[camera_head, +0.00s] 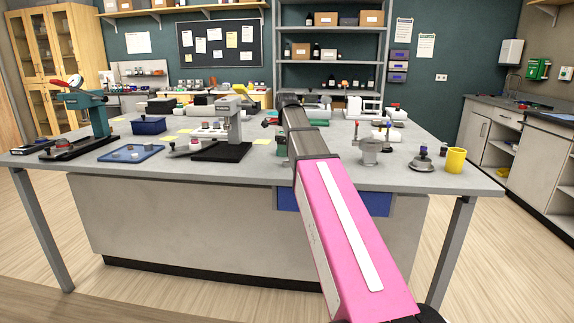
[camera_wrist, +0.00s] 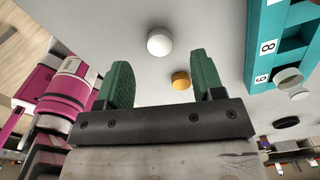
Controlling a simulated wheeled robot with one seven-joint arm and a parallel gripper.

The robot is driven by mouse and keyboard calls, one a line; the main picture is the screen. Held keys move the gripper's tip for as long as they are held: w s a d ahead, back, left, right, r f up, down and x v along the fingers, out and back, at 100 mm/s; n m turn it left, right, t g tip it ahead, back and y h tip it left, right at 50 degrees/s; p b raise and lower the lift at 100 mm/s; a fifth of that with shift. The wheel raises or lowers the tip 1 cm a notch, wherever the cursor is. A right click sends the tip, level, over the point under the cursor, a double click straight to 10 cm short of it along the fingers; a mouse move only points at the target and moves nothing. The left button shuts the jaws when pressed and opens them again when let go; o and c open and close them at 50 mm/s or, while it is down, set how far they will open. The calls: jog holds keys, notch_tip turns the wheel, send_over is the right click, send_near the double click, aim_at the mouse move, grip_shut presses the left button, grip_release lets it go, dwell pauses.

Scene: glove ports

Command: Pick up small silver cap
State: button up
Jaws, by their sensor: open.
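In the wrist view, a small round pale cap (camera_wrist: 159,41), whitish to silver, lies on the light bench top just beyond my fingertips, roughly centred between them. I cannot tell for certain that it is metal. My gripper (camera_wrist: 160,62) has two green fingers spread wide apart with nothing held between them. An orange-yellow cap (camera_wrist: 181,79) lies nearer, beside the right finger. In the head view my arm reaches over the bench, and I cannot make out the gripper or the pale cap clearly there.
A teal numbered rack (camera_wrist: 262,50) stands at the right in the wrist view, with grey discs (camera_wrist: 290,80) by it. On the bench (camera_head: 330,172) are a blue tray (camera_head: 130,153), a black-based press (camera_head: 222,150), a metal pot (camera_head: 369,152) and a yellow cup (camera_head: 455,160).

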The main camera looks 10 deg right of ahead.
aim_at(287, 162)
notch_tip(287, 162, down, 4)
jog(key=shift+s+d+f, duration=0.1)
jog(key=shift+f, duration=0.15)
jog(key=shift+c, duration=0.3)
jog(key=c, duration=0.9)
jog(key=shift+c, duration=0.2)
